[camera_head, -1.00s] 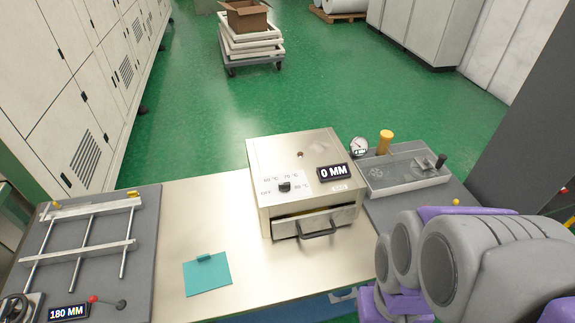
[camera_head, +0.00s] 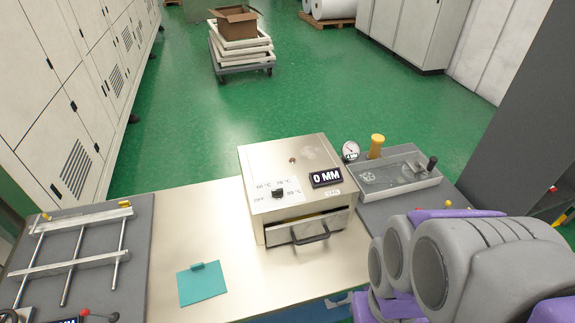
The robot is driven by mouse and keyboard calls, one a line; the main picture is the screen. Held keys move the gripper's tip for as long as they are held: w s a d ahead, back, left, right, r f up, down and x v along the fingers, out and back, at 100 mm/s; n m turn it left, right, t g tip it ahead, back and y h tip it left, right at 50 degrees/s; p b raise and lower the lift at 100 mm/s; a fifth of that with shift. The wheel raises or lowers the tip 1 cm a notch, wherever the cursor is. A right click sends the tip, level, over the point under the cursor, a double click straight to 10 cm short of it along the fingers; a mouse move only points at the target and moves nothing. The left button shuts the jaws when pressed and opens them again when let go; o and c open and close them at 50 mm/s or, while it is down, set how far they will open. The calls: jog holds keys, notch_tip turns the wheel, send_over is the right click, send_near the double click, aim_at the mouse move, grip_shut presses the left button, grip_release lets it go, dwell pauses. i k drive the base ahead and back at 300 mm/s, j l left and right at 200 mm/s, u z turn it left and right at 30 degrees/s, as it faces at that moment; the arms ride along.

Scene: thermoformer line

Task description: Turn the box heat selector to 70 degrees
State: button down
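The heater box (camera_head: 292,160) is a cream metal box on the bench. Its heat selector (camera_head: 278,194) is a small black knob on the top, towards the front left. Labels around it read OFF, 60 °C, 70 °C and what looks like 80 °C. Which mark the knob points to is too small to tell. A drawer with a dark handle (camera_head: 312,236) on the box front stands slightly open. My arm, grey and purple, fills the lower right, to the right of the box and apart from it. My gripper is not in view.
A black display reading 0 MM (camera_head: 326,178) sits right of the knob. A rail frame (camera_head: 68,265) is at far left.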

aim_at(278, 193)
jog(key=i+u, duration=0.15)
jog(key=u, duration=0.2)
jog(key=i+u, duration=0.2)
jog(key=u, duration=0.15)
jog(key=i+u, duration=0.2)
jog(key=u, duration=0.15)
